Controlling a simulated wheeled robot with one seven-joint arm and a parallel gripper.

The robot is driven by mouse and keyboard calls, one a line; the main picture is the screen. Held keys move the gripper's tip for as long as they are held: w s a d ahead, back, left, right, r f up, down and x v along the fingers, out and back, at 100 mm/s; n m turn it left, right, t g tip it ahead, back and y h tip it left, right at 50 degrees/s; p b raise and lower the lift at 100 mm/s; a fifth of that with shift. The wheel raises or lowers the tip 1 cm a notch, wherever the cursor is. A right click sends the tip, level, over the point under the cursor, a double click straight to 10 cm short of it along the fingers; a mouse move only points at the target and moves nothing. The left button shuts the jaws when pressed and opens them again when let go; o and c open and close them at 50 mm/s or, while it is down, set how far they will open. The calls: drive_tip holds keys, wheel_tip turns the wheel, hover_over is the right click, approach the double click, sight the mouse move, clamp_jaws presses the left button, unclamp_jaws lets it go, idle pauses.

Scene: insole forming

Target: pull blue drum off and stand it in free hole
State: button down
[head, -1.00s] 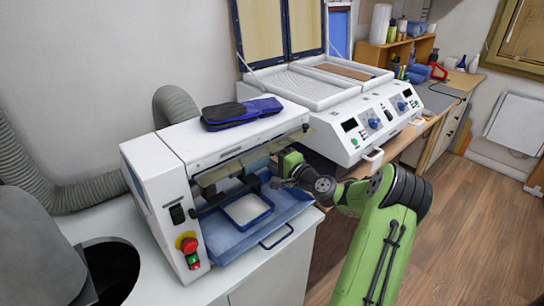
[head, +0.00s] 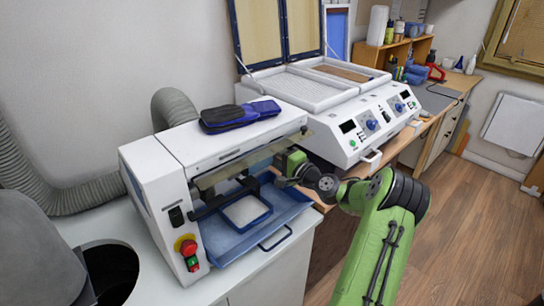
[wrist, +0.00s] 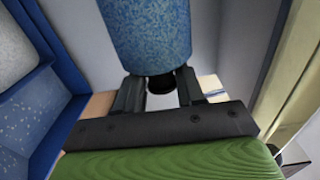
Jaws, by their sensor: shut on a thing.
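The blue drum (wrist: 145,35) is a speckled blue cylinder at the top middle of the wrist view, with a short black end piece (wrist: 160,84) below it. My gripper (wrist: 158,92) has its two dark fingers on either side of that black end, shut on it. In the head view my gripper (head: 284,182) reaches into the right side of the open front of the white machine (head: 160,165). The drum cannot be made out there. A dark round hole (head: 112,272) shows in the counter at the lower left; a free drum hole cannot be identified for sure.
A blue tray (head: 225,243) with a smaller white-bottomed tray (head: 246,210) sits in the machine's opening, close left of my gripper. A blue wall (wrist: 62,110) stands left in the wrist view. A white double-bed machine (head: 345,140) stands behind to the right.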

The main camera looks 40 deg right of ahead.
drive_tip(key=shift+d+p, duration=0.4)
drive_tip(key=shift+d, duration=1.3)
drive_tip(key=shift+s, duration=0.1)
drive_tip(key=s+b, duration=0.3)
drive_tip(key=s, duration=1.1)
drive_tip(key=shift+s+d, duration=0.2)
drive_tip(key=shift+s, duration=0.2)
